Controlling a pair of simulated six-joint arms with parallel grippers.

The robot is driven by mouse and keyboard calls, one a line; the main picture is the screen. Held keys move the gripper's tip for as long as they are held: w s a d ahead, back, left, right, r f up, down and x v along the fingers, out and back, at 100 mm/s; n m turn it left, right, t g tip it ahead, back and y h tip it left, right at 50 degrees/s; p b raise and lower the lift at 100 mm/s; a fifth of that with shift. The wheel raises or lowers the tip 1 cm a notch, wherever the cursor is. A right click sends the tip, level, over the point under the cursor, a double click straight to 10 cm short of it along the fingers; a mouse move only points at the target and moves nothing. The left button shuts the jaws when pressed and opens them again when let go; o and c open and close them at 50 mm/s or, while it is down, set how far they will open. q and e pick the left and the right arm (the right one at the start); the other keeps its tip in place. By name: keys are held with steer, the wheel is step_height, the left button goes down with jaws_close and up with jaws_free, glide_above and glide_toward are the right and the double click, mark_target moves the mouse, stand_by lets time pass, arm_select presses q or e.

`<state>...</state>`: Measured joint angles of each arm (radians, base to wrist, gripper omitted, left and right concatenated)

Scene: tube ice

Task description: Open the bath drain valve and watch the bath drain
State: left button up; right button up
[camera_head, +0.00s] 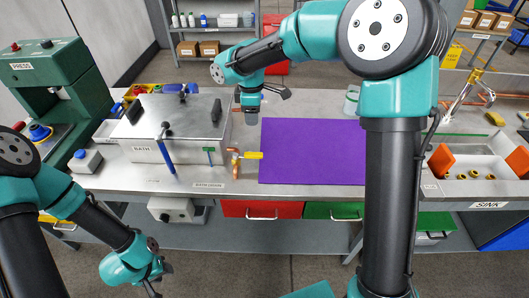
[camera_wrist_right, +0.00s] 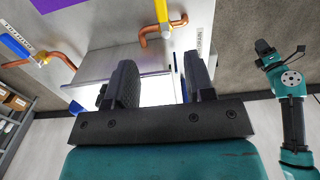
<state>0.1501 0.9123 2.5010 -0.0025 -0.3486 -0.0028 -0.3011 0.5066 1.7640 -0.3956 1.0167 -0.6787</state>
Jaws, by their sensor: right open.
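The bath (camera_head: 150,148) is a grey lidded box on the bench at the left. In front of its right side, a copper drain pipe (camera_head: 235,168) carries a yellow valve handle (camera_head: 250,155) that points right. The handle (camera_wrist_right: 161,10) and pipe (camera_wrist_right: 150,36) also show in the right wrist view, beside a small label (camera_wrist_right: 199,42). My right gripper (camera_head: 250,118) is above the bench behind the handle; its fingers (camera_wrist_right: 160,82) are apart and empty. My left gripper (camera_head: 153,287) hangs low in front of the bench, its fingers unclear; it also shows in the right wrist view (camera_wrist_right: 265,48).
A purple mat (camera_head: 312,150) lies right of the valve. A blue handle (camera_head: 167,155) and a green one (camera_head: 209,151) stand at the bath front. A green press (camera_head: 62,95) is at left, a sink (camera_head: 470,165) at right. My right arm hides part of the bench.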

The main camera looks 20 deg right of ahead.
steer(key=shift+a+f, duration=0.1)
glide_toward(253, 153)
step_height(253, 153, down, 9)
steer(key=shift+s+f, duration=0.1)
steer(key=shift+f, duration=0.1)
stand_by(0.7)
jaws_close()
stand_by(0.3)
